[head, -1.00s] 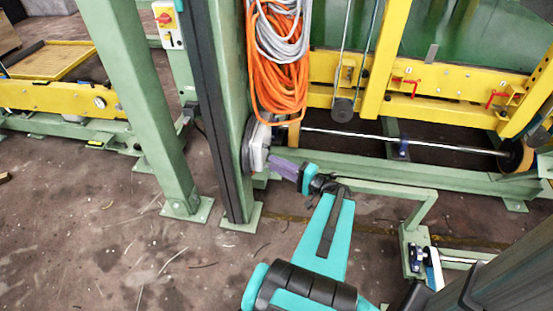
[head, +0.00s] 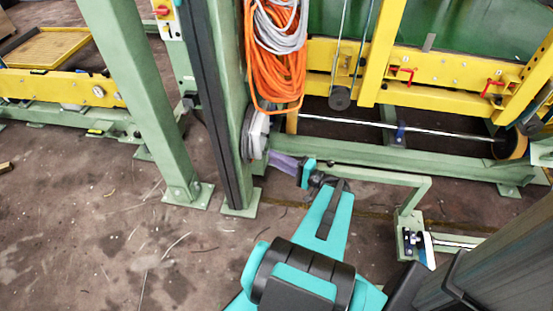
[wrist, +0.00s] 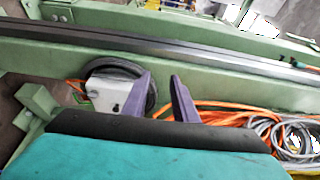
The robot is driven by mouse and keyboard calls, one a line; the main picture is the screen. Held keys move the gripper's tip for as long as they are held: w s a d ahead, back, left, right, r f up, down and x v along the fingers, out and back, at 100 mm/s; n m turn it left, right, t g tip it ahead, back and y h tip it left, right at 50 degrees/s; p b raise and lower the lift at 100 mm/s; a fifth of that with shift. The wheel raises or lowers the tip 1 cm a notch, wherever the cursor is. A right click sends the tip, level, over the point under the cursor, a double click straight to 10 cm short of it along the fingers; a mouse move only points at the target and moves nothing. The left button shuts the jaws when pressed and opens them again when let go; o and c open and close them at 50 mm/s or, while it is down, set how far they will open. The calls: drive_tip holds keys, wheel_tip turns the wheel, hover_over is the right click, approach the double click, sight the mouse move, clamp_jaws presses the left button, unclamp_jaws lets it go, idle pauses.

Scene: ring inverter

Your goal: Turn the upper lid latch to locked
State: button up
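I cannot make out a lid latch for certain in either view. My gripper (head: 272,158) reaches toward the green post (head: 228,110) from the right, low down. In the wrist view my gripper (wrist: 161,76) shows two purple fingers apart with nothing between them. A white box (wrist: 105,90) with a dark round wheel (wrist: 128,72) sits on the post's side, just left of the fingers. In the head view the white box (head: 258,132) is just above the fingertips. I cannot tell whether the fingers touch it.
Orange cable (head: 275,80) and grey cable (head: 280,35) hang on the post above my gripper. A yellow frame with red handles (head: 402,75) stands behind at right. A green rail (head: 375,174) runs right of my arm. Open floor (head: 110,240) lies at front left.

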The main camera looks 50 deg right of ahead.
drive_tip(key=w+a+f+n+g+y, duration=0.1)
drive_tip(key=a+f+n+g+y, duration=0.15)
drive_tip(key=a+f, duration=0.4)
drive_tip(key=w+a+f+n+g+y, duration=0.1)
drive_tip(key=a+f+g+y, duration=0.2)
drive_tip(key=a, duration=0.6)
drive_tip(key=w+a+f+n+g+y, duration=0.1)
drive_tip(key=a+f+n+g, duration=0.1)
drive_tip(key=a+f+g, duration=0.35)
drive_tip(key=s+a+f+n+g+h, duration=1)
drive_tip(key=s+a+f+g, duration=0.2)
drive_tip(key=s+a+f, duration=0.1)
drive_tip(key=shift+s+a, duration=0.65)
drive_tip(key=shift+s, duration=0.05)
drive_tip(key=shift+f, duration=0.1)
drive_tip(key=shift+n, duration=0.25)
